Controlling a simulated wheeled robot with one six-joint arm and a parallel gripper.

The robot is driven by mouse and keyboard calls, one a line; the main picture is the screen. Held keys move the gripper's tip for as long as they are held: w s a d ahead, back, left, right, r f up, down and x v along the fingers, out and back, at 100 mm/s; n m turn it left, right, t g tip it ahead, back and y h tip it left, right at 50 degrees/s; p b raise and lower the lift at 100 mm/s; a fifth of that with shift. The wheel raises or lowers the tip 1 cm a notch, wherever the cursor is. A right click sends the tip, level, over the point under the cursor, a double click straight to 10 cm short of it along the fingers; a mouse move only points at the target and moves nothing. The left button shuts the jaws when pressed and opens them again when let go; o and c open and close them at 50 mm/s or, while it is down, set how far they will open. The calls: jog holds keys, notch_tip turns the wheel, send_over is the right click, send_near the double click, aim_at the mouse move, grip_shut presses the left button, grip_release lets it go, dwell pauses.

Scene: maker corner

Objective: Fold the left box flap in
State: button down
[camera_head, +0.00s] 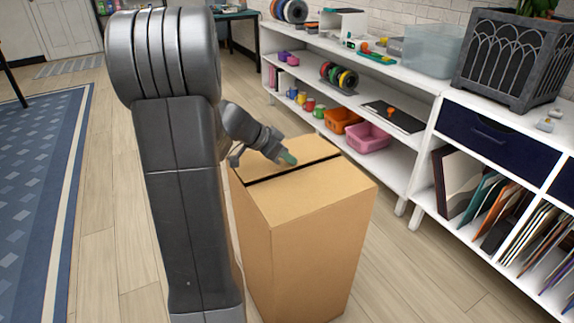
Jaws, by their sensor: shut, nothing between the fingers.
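A tall brown cardboard box (305,250) stands on the floor in front of me. Its top is nearly flat, with a dark gap running across it from left to right. One flap (315,193) lies on the near side of the gap and another (316,147) on the far side; both look folded down about level. I cannot tell which is the left flap.
A white shelf unit (398,168) with bins, spools and mugs stands behind the box on the right. A white cabinet (495,117) with a planter (515,60) is at far right. A blue rug (40,200) lies left on the wooden floor.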

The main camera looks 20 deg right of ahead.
jog(key=shift+s+f+m+t+b, duration=0.15)
jog(key=shift+f+t+b, duration=0.25)
jog(key=shift+b, duration=0.95)
jog(key=shift+f+m+t+b, duration=0.15)
jog(key=shift+f+t+b, duration=0.25)
jog(key=shift+b, duration=0.9)
jog(key=shift+s+f+b, duration=0.1)
jog(key=shift+b, duration=0.55)
jog(key=shift+r, duration=0.2)
